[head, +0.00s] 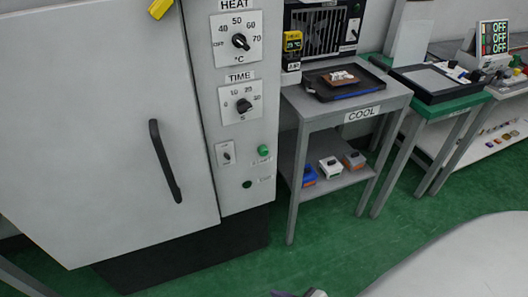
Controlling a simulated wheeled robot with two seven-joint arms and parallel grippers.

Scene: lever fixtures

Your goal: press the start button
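A green round button (263,150) sits on the grey control panel of a large cabinet. The small label under it is blurred and seems to read START. A darker round button or lamp (247,184) is lower left of it, with another blurred label beside it. Nothing touches or covers the green button. A small grey and purple tip shows at the bottom edge, right of centre. It may be part of my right gripper, well below the panel, but its fingers cannot be made out. My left gripper is not in view.
The panel also carries a HEAT dial (240,41), a TIME dial (244,106) and a small switch (226,153). The cabinet door has a black handle (165,160). A grey COOL table (394,99) stands right of the panel. Green floor (330,240) lies open in front.

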